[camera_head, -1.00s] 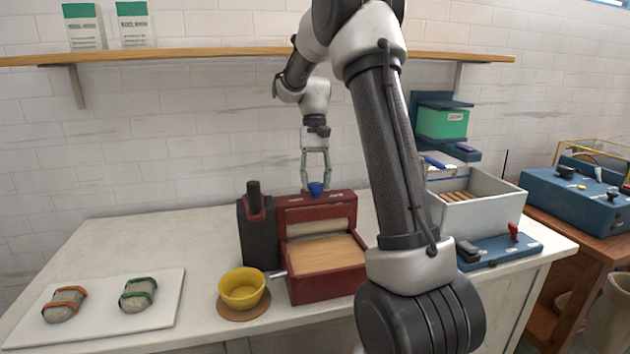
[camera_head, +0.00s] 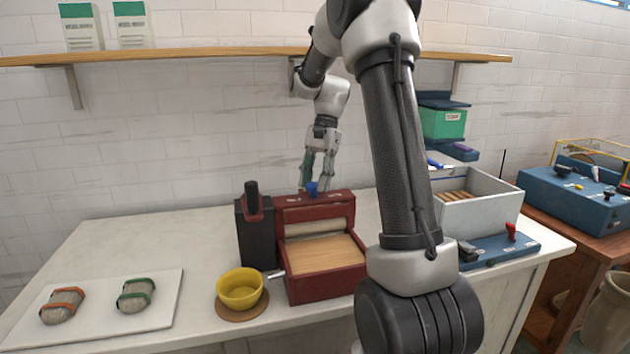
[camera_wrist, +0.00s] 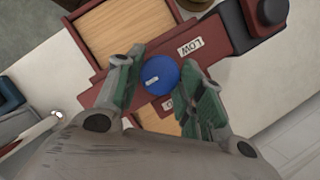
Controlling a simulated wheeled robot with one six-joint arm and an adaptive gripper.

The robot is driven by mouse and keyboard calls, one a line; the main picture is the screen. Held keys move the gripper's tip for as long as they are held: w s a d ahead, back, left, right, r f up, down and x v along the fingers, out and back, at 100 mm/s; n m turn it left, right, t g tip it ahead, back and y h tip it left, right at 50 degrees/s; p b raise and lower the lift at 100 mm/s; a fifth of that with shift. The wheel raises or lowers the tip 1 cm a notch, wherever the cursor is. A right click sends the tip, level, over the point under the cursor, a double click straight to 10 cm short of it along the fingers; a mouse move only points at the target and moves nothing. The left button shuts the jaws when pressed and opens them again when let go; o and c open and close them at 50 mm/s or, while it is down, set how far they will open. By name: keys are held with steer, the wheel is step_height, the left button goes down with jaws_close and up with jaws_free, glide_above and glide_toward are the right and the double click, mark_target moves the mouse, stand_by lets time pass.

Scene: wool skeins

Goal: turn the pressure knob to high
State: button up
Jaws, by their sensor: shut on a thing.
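The blue pressure knob (camera_head: 312,188) sits on top of the dark red press (camera_head: 325,285), at its back bar. In the wrist view the knob (camera_wrist: 161,76) shows a small white mark on its top, and a LOW label (camera_wrist: 190,47) lies beside it. A second label (camera_wrist: 168,103) is partly hidden by a finger. My gripper (camera_head: 314,184) is at the knob from above and behind, tilted. In the wrist view its green-padded fingers (camera_wrist: 163,80) stand on either side of the knob, shut on it.
A yellow bowl (camera_head: 240,287) stands left of the press, close to its side rod. A white board (camera_head: 160,318) with two banded skeins lies at the left. A grey box (camera_head: 478,213) is at the right. A wooden shelf (camera_head: 200,54) runs above the table.

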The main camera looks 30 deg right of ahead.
stand_by(0.3)
steer(key=o, duration=1)
steer(key=v, duration=1.2)
